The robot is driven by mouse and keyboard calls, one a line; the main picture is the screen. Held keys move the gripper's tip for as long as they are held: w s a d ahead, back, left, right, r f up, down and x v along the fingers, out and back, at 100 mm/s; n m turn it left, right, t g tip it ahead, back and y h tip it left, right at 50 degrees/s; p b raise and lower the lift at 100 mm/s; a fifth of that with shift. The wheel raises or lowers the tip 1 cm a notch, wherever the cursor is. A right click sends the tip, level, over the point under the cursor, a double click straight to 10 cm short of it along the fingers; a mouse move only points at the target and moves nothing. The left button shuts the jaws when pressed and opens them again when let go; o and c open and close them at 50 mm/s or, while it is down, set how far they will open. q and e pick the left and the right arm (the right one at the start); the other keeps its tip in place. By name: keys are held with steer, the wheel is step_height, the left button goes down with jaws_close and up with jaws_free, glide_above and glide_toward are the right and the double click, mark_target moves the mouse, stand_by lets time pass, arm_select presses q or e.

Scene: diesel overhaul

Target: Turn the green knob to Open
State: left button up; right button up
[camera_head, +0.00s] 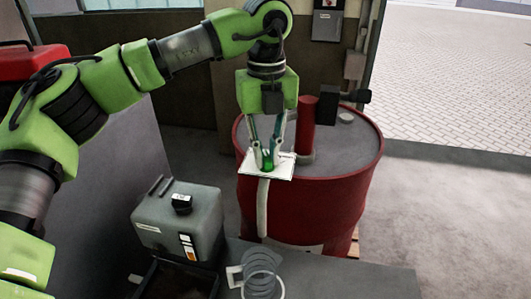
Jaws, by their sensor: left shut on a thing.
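The green knob (268,160) sits on a white plate (266,171) at the near side of the red drum's top. My left gripper (268,163) points down over the plate, with its fingers on either side of the knob and shut on it. The fingers hide part of the knob, and its pointer and any Open marking are too small to read. My right gripper is not in the picture.
A red drum (310,205) stands behind a grey bench (350,278). A pale hose (262,208) hangs from the plate. A grey box (178,215) with a black knob and a clear coil (262,275) are in front. Open floor lies to the right.

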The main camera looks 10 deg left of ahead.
arm_select(q)
steer(key=m+p, duration=0.1)
steer(key=m, duration=0.6)
steer(key=shift+d, duration=0.2)
steer(key=m+p, duration=0.1)
steer(key=m, duration=0.5)
steer(key=shift+d+m, duration=0.1)
steer(key=shift+m, duration=0.2)
steer(key=o, duration=1.5)
steer(key=shift+o, duration=0.2)
step_height(320, 180, up, 7)
steer(key=p, duration=0.4)
steer(key=shift+s+p, duration=0.1)
steer(key=shift+p, duration=0.2)
steer(key=shift+f, duration=0.1)
